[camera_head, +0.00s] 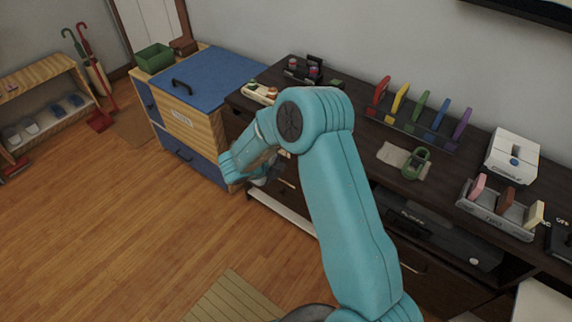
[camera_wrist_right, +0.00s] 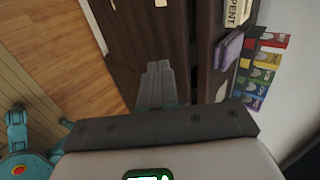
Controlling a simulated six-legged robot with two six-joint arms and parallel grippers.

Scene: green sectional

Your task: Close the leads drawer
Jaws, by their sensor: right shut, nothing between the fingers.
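My right gripper (camera_head: 258,173) is at the front of the dark brown cabinet (camera_head: 345,150), partly hidden by my teal arm in the head view. In the right wrist view its grey fingers (camera_wrist_right: 160,82) are shut and empty, in front of a dark brown front panel (camera_wrist_right: 135,30). I cannot tell whether they touch it. A pale strip (camera_head: 283,213) shows low on the cabinet front, below the gripper. No label for the leads drawer is readable, and my arm covers part of the drawer fronts, so how far it stands open is unclear. My left gripper is not in view.
A blue-topped wooden chest (camera_head: 205,75) stands left of the cabinet. Coloured upright pieces in a rack (camera_head: 415,125), a green-handled item (camera_head: 415,163) and a white box (camera_head: 511,157) stand on the cabinet top. The wooden floor (camera_head: 130,230) in front is largely clear.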

